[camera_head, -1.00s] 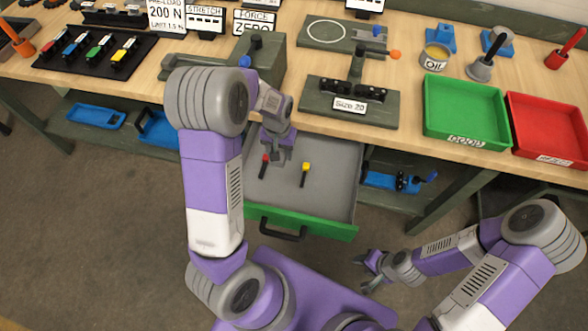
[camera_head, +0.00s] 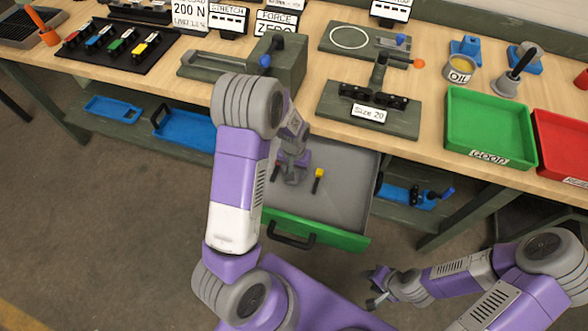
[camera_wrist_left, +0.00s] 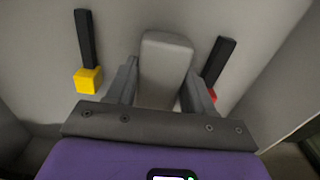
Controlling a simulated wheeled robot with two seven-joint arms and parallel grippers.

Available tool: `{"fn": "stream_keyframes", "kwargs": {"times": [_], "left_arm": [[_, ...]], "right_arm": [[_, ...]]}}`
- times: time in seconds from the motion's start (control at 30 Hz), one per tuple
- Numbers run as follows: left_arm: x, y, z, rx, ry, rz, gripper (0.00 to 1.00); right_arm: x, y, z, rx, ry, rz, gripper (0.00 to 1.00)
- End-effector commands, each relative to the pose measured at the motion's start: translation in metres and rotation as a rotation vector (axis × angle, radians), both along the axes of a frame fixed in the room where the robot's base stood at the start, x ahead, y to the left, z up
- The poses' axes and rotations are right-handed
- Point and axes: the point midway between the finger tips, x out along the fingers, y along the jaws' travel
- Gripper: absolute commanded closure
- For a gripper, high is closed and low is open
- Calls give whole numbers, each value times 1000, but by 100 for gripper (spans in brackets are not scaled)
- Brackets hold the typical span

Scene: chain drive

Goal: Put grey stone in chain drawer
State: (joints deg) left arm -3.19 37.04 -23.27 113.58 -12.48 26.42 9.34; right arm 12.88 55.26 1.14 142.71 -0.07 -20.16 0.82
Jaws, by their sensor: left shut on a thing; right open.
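The drawer (camera_head: 345,237) with a green front and black handle is pulled open below the bench. My left gripper (camera_head: 292,177) is over or inside it, between two small black sticks. In the left wrist view my left gripper (camera_wrist_left: 161,85) is shut on the grey stone (camera_wrist_left: 165,60), a smooth rounded block, with the drawer's grey floor behind it. I cannot tell whether the stone touches the floor. In the head view the stone is hard to make out. My right gripper (camera_head: 375,286) is open and empty, low in front of the bench.
A yellow-ended stick (camera_head: 318,180) and a red-ended stick (camera_head: 275,172) lie in the drawer, one on each side of my left gripper. The bench above holds a green tray (camera_head: 490,123), a red tray (camera_head: 562,145) and a Size 20 fixture (camera_head: 368,112).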

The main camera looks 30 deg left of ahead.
Motion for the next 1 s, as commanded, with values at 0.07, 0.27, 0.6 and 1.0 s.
{"fn": "stream_keyframes", "kwargs": {"times": [0.07,0.27,0.6,1.0], "left_arm": [[0,0,-2,0,1,0,43],[0,0,-2,0,1,0,22],[0,0,8,0,-2,0,22],[0,0,91,0,-3,0,22]], "right_arm": [[0,0,-1,0,0,0,55],[0,0,-1,0,0,0,55],[0,0,4,0,0,0,55],[0,0,30,0,0,0,55]]}}
